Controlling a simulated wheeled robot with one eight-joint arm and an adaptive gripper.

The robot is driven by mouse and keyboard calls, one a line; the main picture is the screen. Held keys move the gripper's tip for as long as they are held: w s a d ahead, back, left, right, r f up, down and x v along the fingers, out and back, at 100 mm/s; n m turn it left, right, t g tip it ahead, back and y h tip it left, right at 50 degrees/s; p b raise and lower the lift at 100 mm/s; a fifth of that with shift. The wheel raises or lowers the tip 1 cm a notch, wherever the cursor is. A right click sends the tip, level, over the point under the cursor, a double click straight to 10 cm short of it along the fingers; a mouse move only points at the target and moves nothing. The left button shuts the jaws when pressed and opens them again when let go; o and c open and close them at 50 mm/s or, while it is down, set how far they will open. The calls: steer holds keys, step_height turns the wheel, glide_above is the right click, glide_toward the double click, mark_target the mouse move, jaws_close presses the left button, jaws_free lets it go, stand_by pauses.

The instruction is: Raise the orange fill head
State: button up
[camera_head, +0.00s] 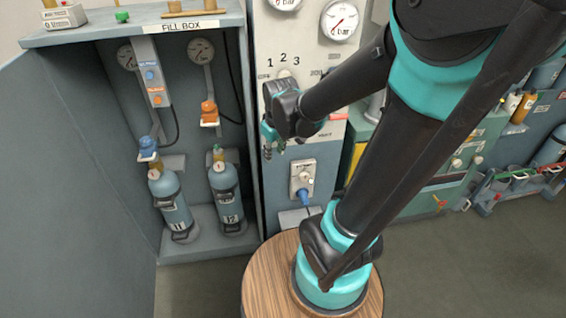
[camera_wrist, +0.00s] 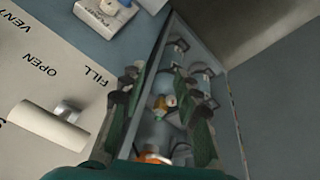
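The orange fill head (camera_head: 209,112) hangs in the open fill box, above cylinder 12 (camera_head: 226,195) and apart from its valve. In the wrist view an orange part (camera_wrist: 153,156), apparently this head, shows low between my fingers, partly hidden. My gripper (camera_head: 270,150) is in front of the grey panel, to the right of the fill box. In the wrist view my gripper (camera_wrist: 163,112) has its two fingers spread apart, with nothing visibly held.
The blue fill head (camera_head: 147,147) is at cylinder 11 (camera_head: 170,200). A small panel (camera_head: 155,85) has blue and orange buttons. The box door (camera_head: 85,190) stands open at left. A lever (camera_wrist: 50,125) with FILL, OPEN and VENT labels is close by in the wrist view.

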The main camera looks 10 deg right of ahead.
steer(key=shift+m, duration=0.8)
steer(key=shift+s+d+f, duration=0.2)
steer(key=shift+s+d, duration=0.1)
steer(key=shift+s, duration=0.25)
steer(key=shift+s+d+f, duration=0.2)
steer(key=shift+s+d, duration=0.1)
steer(key=shift+s, duration=0.3)
steer(key=shift+s+d+f, duration=0.2)
steer(key=shift+s+d, duration=0.1)
steer(key=shift+s, duration=0.25)
steer(key=s+d+f+m, duration=0.3)
steer(key=s+d+m, duration=0.1)
steer(key=s, duration=0.3)
steer(key=shift+f+t, duration=0.35)
steer(key=shift+t, duration=0.05)
